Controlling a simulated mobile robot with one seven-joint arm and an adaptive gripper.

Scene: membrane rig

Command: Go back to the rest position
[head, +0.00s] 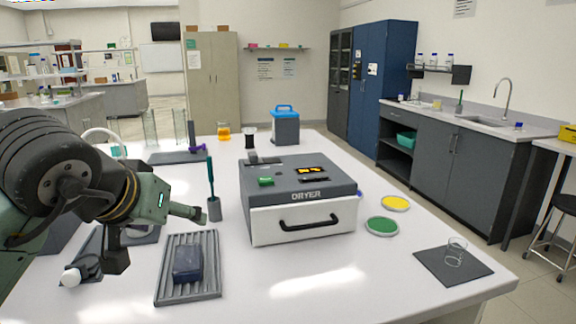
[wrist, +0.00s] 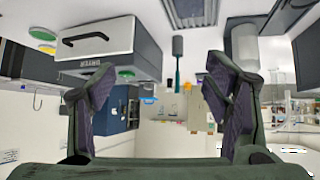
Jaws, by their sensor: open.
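My gripper (head: 196,213) is at the left of the head view, over the left part of the white bench (head: 330,275). It points right. In the wrist view its two fingers (wrist: 160,88) stand wide apart with nothing between them close by. That view is upside down. The grey dryer (head: 300,190) stands to the right of my gripper, its drawer shut; it also shows at the upper left of the wrist view (wrist: 97,45). A green-handled brush (head: 211,178) stands upright in a grey holder, just beyond my gripper's end.
A ribbed grey tray (head: 206,256) with a dark blue block (head: 187,264) lies below my arm. Green (head: 382,226) and yellow (head: 396,203) dishes lie right of the dryer. A clear glass item (head: 455,252) stands on a dark mat (head: 432,268). The front middle is clear.

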